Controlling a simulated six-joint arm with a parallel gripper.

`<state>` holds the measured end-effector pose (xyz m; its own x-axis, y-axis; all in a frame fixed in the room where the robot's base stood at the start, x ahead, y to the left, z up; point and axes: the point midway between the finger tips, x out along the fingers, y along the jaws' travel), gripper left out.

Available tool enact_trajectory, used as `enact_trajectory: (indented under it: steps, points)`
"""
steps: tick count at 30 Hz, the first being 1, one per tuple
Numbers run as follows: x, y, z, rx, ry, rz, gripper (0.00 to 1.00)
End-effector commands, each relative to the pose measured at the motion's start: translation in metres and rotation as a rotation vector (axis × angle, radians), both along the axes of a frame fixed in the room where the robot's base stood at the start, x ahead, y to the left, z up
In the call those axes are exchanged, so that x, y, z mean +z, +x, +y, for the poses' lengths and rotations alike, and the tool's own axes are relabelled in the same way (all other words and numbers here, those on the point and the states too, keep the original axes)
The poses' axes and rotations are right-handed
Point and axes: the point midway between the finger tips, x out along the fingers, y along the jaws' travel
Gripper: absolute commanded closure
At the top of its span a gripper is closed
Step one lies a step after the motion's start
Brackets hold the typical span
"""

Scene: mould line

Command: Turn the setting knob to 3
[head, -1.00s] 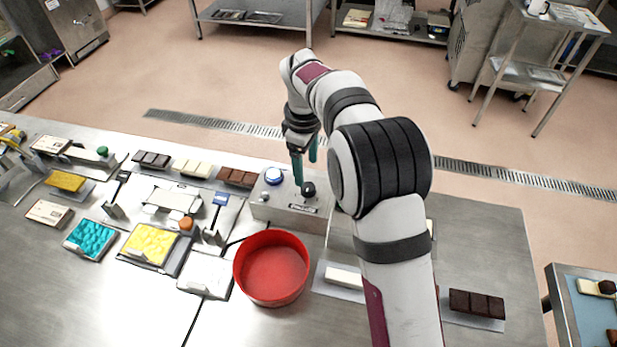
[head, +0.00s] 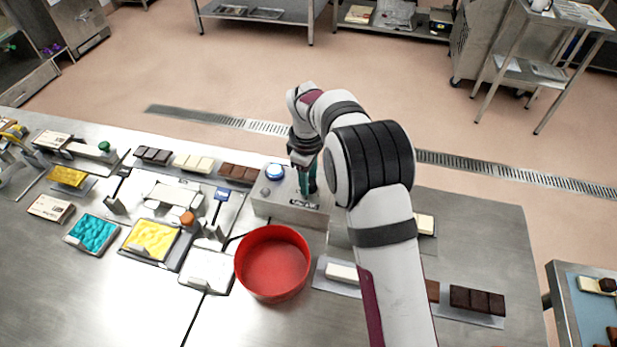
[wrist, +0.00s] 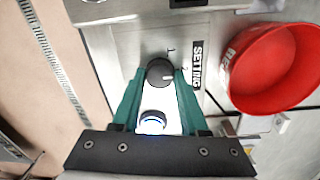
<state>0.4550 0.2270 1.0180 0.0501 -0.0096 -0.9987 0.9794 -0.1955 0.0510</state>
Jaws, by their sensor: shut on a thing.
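The setting knob (wrist: 159,72) is a dark round knob on a pale control box (head: 280,207). In the wrist view its white pointer line points right, close to the printed 2; a 1 is printed above it, and I cannot see a 3. My gripper (wrist: 157,76) is shut on the knob, one teal finger on either side. In the head view my gripper (head: 308,186) reaches down onto the box and mostly hides the knob. The SETTING label (wrist: 197,65) lies beside the knob.
A lit blue button (head: 274,172) stands on the same box and lies between my fingers in the wrist view (wrist: 152,121). A red bowl (head: 272,264) stands in front of the box. Chocolate bars, moulds and trays cover the bench to the left.

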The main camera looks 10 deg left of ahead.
Motion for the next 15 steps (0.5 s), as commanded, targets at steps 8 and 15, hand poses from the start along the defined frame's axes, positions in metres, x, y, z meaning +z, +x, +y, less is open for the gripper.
enact_trajectory:
  steps: [8, 15]
  points:
    - [0.0004, -0.0002, 0.0001, -0.003, 0.0, 0.0, 1.0]
    - [0.0006, 0.0002, 0.0005, -0.064, 0.0, 0.0, 1.0]
